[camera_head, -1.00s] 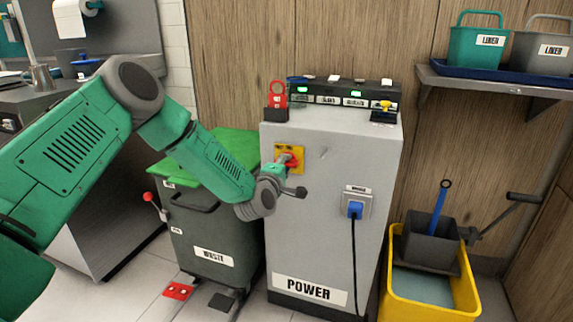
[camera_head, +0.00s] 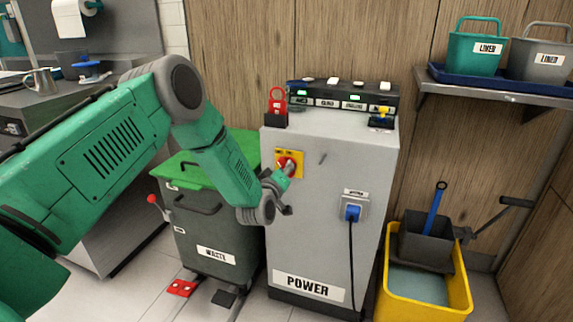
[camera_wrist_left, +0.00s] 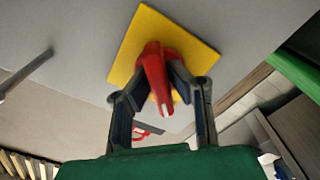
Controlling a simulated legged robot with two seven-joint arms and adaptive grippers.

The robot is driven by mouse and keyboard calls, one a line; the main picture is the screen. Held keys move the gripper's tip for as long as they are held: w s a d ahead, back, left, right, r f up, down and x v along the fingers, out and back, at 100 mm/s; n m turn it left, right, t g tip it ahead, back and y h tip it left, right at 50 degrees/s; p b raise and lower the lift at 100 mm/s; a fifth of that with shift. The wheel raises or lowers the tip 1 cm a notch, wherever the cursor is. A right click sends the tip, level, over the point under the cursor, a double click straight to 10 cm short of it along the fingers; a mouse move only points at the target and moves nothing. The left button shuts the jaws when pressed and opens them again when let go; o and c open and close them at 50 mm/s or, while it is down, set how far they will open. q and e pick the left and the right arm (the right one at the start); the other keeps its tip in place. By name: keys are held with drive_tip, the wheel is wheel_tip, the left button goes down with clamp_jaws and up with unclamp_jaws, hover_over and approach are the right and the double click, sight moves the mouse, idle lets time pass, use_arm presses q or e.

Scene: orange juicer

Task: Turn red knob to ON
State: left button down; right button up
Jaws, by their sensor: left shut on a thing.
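The red knob (camera_head: 284,161) sits on a yellow square plate (camera_head: 298,158) on the front of the grey POWER cabinet (camera_head: 337,215). Its lettering is too small to read. In the left wrist view the knob (camera_wrist_left: 153,60) stands before the yellow plate (camera_wrist_left: 195,50), and a pale mark shows at its lower end. My left gripper (camera_head: 288,171) is at the knob and shut on it. In the left wrist view its two fingers (camera_wrist_left: 160,78) close on the knob from both sides. My right gripper is not in view.
A WASTE bin (camera_head: 215,235) with a green lid stands left of the cabinet, under my left arm. A yellow bucket (camera_head: 463,290) stands at the right. A switch box (camera_head: 345,92) tops the cabinet.

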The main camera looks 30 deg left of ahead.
use_arm(q)
drive_tip(key=m+p, duration=0.2)
drive_tip(key=m, duration=0.2)
drive_tip(key=shift+s+f+m, duration=0.1)
drive_tip(key=shift+f+m, duration=0.05)
drive_tip(key=shift+m, duration=0.15)
drive_tip(key=shift+f+m+p, duration=0.1)
drive_tip(key=shift+m+p, duration=0.45)
drive_tip(key=shift+m, duration=1.45)
drive_tip(key=c, duration=1.5)
unclamp_jaws()
drive_tip(key=shift+c, duration=0.2)
drive_tip(key=v, duration=1.2)
drive_tip(key=shift+a, duration=0.15)
